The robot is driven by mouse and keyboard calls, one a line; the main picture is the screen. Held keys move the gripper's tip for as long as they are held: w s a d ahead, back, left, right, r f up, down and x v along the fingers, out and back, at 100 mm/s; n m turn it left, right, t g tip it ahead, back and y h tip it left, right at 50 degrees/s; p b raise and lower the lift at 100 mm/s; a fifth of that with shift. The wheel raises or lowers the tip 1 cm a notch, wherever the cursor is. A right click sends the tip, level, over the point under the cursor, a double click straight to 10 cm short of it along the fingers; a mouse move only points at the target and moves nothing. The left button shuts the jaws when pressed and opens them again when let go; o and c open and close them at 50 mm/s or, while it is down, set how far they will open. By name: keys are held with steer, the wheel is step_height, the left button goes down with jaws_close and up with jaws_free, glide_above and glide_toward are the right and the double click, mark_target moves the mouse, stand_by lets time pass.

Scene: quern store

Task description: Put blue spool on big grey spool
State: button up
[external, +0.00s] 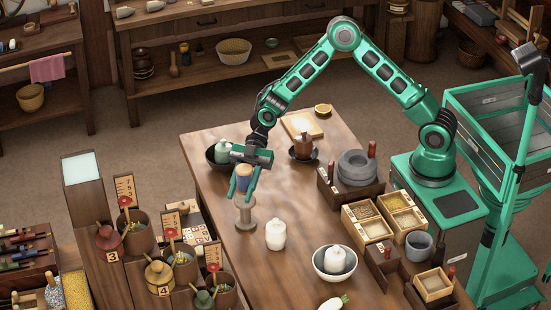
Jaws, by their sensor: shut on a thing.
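The blue spool (241,183), with a tan top, is upright between the fingers of my gripper (243,188), which is shut on it. The big grey spool (246,213) stands upright on the wooden table (300,255), near its left edge. The blue spool is directly above the grey spool in the picture. The fingertips reach down near the grey spool's top and partly cover the area between them. I cannot tell whether the two spools touch.
A white lidded jar (276,235) stands just right of the grey spool. A white bowl (320,270) holding a white jar is in front. A stone quern (357,166) and wooden boxes (368,221) line the right side.

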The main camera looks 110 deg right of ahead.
steer(key=shift+w+d+f, duration=0.1)
steer(key=shift+d+f, duration=0.05)
steer(key=shift+f, duration=1.95)
steer(key=o, duration=1.1)
steer(key=shift+f, duration=0.1)
steer(key=shift+c, duration=0.2)
